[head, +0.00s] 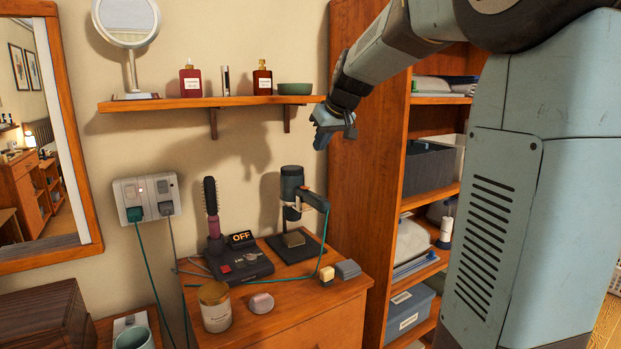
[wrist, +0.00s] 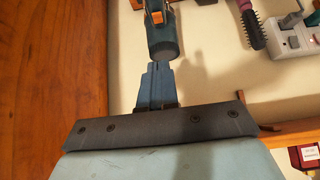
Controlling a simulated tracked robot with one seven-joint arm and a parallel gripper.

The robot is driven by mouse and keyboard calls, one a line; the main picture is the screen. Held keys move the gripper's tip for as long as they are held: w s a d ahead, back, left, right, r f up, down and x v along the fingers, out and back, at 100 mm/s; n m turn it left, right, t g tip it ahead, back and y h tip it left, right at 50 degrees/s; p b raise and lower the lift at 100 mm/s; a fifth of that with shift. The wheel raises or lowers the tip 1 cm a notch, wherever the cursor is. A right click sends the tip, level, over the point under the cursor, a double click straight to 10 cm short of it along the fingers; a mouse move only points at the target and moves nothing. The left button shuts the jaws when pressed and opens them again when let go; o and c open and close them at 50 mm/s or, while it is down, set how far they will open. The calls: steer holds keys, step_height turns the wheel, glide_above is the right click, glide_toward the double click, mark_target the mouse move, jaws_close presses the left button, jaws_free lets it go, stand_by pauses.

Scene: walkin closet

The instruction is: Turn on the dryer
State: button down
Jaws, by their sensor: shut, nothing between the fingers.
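The dryer (head: 291,183) is dark grey-green with an orange-trimmed teal handle. It is held in a stand with a black base (head: 308,246) on the wooden cabinet, and its teal cord runs down across the top. It also shows in the wrist view (wrist: 164,42), just beyond my fingertips. To its left is a black unit (head: 247,266) with a red button and a sign reading OFF (head: 242,239). A wall socket plate (head: 147,187) has switches, a red light, a teal plug and a grey plug. My gripper (head: 333,137) is shut and empty, above and right of the dryer.
A shelf (head: 220,102) with bottles, a bowl and a mirror is on the wall at left. A tall bookcase (head: 365,150) stands close on the right. A hairbrush (head: 211,207) stands upright at the black unit. A jar (head: 215,306) and small blocks are on the cabinet front.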

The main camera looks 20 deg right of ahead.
glide_above(307, 188)
steer(key=s, duration=0.1)
steer(key=f, duration=0.7)
steer(key=shift+d+f, duration=0.2)
steer(key=shift+f, duration=0.05)
step_height(307, 188, down, 3)
steer(key=shift+f, duration=0.7)
steer(key=shift+s+d+f, duration=0.1)
steer(key=shift+s+f, duration=0.1)
steer(key=shift+f, duration=0.2)
steer(key=shift+r, duration=0.2)
steer(key=shift+r, duration=0.75)
